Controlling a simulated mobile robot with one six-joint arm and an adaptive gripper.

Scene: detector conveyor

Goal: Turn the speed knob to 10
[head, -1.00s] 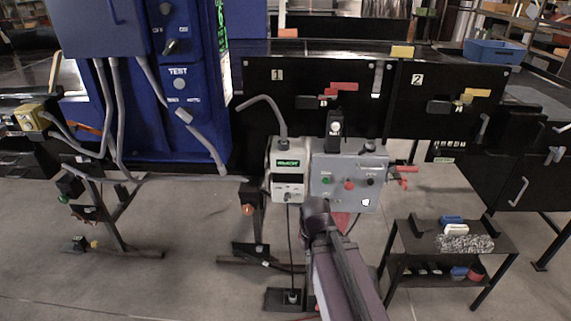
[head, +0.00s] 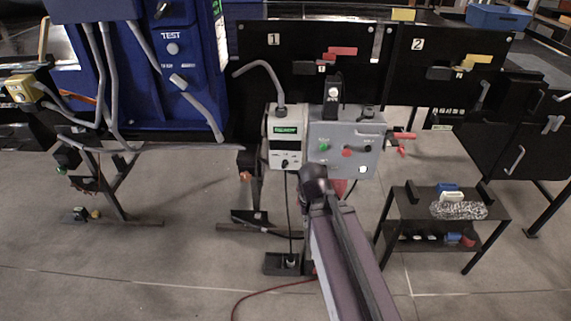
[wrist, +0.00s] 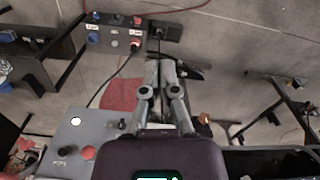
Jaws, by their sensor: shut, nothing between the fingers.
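A white control box (head: 284,125) with a green label stands in the middle of the head view. A small dark knob (head: 285,163) sits on its lower front, its scale too small to read. A grey panel (head: 325,134) adjoins it on the right, with a green button, a red button (head: 346,152) and a black knob (head: 366,148). I cannot tell from lettering which knob is for speed. My gripper (wrist: 160,68) is shut and empty in the wrist view, its fingers hiding part of the white box (wrist: 167,127).
A black cart (head: 430,211) with small items stands at the right. A blue cabinet (head: 172,85) is at the left, with black conveyor legs below. A red cable (head: 262,291) lies on the floor. In the wrist view, a floor-level button box (wrist: 115,32) shows at the top.

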